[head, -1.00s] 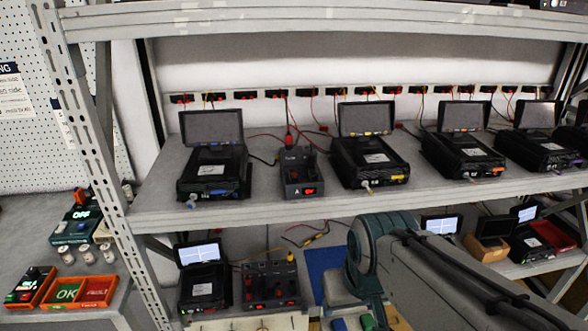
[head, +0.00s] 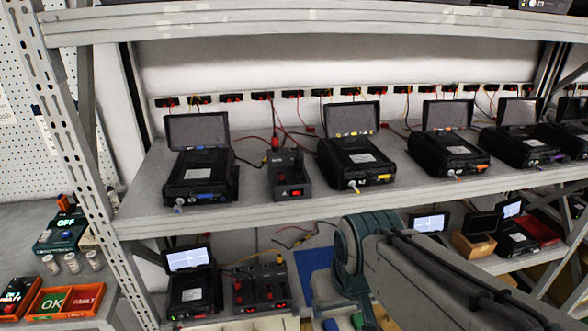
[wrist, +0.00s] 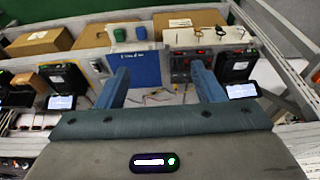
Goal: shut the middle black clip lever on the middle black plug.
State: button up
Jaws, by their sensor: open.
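The lower-shelf plug box (head: 244,298) is black, with several dark upright parts and red lights along its front. A yellow-tipped part stands at its right end. The middle black plug and its clip lever are too small to tell apart, so I cannot tell the lever's position. What looks like the same box shows in the wrist view (wrist: 180,76), partly behind my right finger. My gripper (wrist: 159,70) is open and empty, its two blue fingers wide apart with a blue mat (wrist: 135,72) in view between them. The fingers are not clearly visible in the head view.
A tester with a lit screen (head: 190,260) stands left of the box. The upper shelf (head: 150,218) holds several black testers and a smaller box (head: 289,178). A rack post (head: 90,170) stands at left. Loose cables (head: 293,238) lie behind my arm.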

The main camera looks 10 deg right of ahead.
grip_shut()
dwell(1.6)
